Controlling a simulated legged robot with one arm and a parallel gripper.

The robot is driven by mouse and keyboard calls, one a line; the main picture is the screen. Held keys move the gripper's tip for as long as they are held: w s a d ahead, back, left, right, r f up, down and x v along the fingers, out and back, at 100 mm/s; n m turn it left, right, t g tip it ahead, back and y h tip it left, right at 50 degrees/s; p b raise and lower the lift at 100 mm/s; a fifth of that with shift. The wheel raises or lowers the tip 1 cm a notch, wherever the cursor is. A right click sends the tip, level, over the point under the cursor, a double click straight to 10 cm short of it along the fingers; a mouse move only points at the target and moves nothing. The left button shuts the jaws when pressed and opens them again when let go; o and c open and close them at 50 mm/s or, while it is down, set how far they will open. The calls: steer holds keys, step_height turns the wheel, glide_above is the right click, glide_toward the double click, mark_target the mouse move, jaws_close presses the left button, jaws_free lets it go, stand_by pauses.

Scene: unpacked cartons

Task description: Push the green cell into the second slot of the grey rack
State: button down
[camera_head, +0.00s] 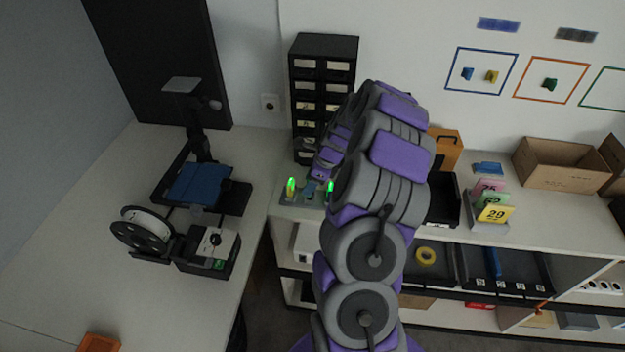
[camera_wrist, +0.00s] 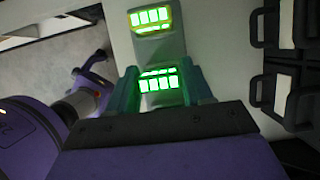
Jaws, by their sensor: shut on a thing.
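The grey rack (camera_head: 291,200) stands at the left end of the white counter in the head view, partly hidden by my arm. A green-lit cell (camera_head: 291,187) stands upright at its left end, and a second green glow (camera_head: 330,188) shows beside my arm. In the wrist view, one lit cell (camera_wrist: 150,18) is ahead, beyond my fingers. The green cell (camera_wrist: 158,82), with bright light bars, is between my gripper's two teal fingers (camera_wrist: 160,90), which are shut on it. Its lower end is hidden, so I cannot tell how deep it sits in a slot.
A black drawer cabinet (camera_head: 322,55) stands behind the rack against the wall. In the wrist view, dark drawer handles (camera_wrist: 262,90) are close on the right. A 3D printer (camera_head: 200,185) and spool (camera_head: 141,232) are on the left table. Cartons (camera_head: 560,163) stand far right.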

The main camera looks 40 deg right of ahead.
steer(key=shift+a+r, duration=0.1)
steer(key=shift+a, duration=0.5)
steer(key=shift+d, duration=0.15)
steer(key=shift+d, duration=0.5)
steer(key=shift+a, duration=0.1)
steer(key=shift+a+p, duration=0.15)
steer(key=shift+p, duration=0.3)
steer(key=shift+d+f, duration=0.2)
steer(key=shift+d, duration=0.2)
steer(key=shift+a+p, duration=0.3)
steer(key=shift+f+p, duration=0.3)
